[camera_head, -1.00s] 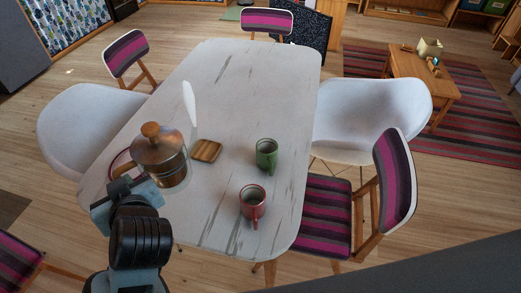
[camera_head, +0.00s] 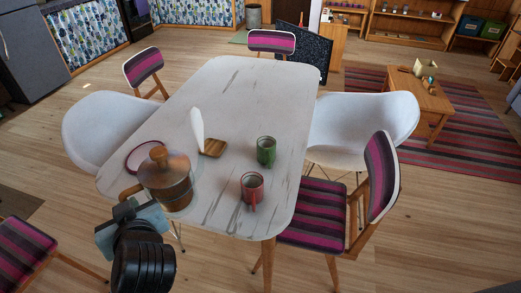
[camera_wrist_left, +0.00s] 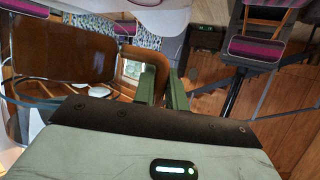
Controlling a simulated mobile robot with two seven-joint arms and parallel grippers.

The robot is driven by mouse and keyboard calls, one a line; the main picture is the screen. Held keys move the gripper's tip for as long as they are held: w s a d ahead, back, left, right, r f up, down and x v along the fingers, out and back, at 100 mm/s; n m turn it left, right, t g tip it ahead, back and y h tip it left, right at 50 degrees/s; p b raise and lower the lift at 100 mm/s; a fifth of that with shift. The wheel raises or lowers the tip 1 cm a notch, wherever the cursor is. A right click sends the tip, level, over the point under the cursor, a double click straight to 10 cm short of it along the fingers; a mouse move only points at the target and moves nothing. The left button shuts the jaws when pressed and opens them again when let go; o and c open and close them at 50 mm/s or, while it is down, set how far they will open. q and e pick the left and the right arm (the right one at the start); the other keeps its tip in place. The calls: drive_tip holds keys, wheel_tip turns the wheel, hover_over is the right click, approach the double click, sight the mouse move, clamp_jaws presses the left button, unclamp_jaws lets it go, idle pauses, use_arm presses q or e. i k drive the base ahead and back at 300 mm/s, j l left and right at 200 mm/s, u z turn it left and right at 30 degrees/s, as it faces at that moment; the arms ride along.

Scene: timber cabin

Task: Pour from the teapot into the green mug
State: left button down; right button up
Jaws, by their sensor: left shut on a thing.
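In the left wrist view, the green fingers of my left gripper (camera_wrist_left: 160,88) show, with the brown teapot body (camera_wrist_left: 75,50) at the left. Whether the teapot touches the table is unclear. My right gripper is out of view.
A red mug (camera_head: 252,190) stands in front of the green mug.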

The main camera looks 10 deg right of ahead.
sight(266, 145)
drive_tip(key=z, duration=1.35)
drive_tip(key=i+j, duration=0.1)
drive_tip(key=j, duration=0.35)
drive_tip(key=i+j, duration=0.1)
drive_tip(key=j, duration=0.4)
drive_tip(key=i+j, duration=0.1)
drive_tip(key=j, duration=0.85)
drive_tip(key=i+j, duration=0.15)
drive_tip(key=j, duration=0.3)
